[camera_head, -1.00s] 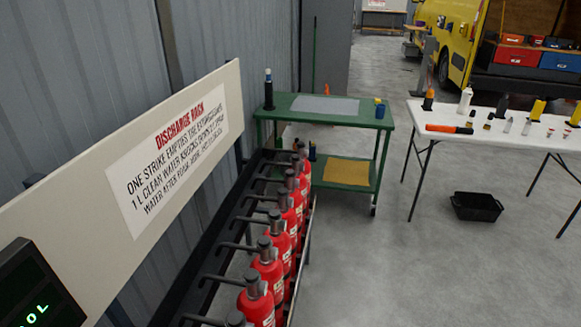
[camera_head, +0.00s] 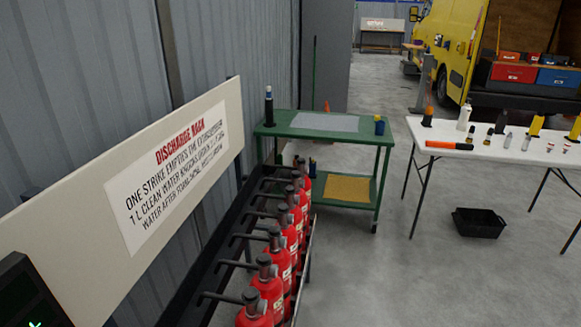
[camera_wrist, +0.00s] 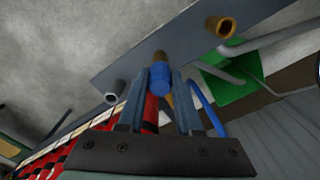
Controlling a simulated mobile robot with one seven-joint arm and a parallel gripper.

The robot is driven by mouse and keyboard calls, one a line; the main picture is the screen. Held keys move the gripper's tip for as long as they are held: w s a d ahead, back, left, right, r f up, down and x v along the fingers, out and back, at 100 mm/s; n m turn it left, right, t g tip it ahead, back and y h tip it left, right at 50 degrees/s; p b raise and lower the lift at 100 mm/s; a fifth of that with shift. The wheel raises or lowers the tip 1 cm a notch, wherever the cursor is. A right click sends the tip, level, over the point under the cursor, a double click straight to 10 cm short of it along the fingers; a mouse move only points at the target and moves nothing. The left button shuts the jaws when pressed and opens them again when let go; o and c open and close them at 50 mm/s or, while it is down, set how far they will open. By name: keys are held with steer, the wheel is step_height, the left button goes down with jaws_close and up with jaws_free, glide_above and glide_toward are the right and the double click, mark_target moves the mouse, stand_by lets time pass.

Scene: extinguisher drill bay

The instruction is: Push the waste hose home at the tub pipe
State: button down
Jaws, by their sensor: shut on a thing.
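In the wrist view my gripper (camera_wrist: 160,82) has its two grey fingers on either side of a blue fitting (camera_wrist: 160,75) and is shut on it. A thin blue hose (camera_wrist: 205,105) curves past the right finger; I take the fitting for the waste hose's end, but the join is hidden. A short brownish tip (camera_wrist: 160,56) shows just beyond the fitting, in front of a grey-blue plate (camera_wrist: 185,45). An open brass pipe end (camera_wrist: 225,27) is at the upper right, and an open grey pipe end (camera_wrist: 115,92) is left of the fingers. I cannot tell which is the tub pipe, nor whether the hose touches one.
In the head view, several red extinguishers (camera_head: 274,262) stand in a rack beside the sign board (camera_head: 165,175). A green cart (camera_head: 330,125), a white table (camera_head: 470,148) and a black tub (camera_head: 478,223) stand beyond. The grey floor between them is clear.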

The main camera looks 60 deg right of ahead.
steer(key=c, duration=0.5)
jaws_free()
step_height(320, 180, up, 13)
steer(key=p, duration=0.2)
steer(key=shift+s, duration=0.1)
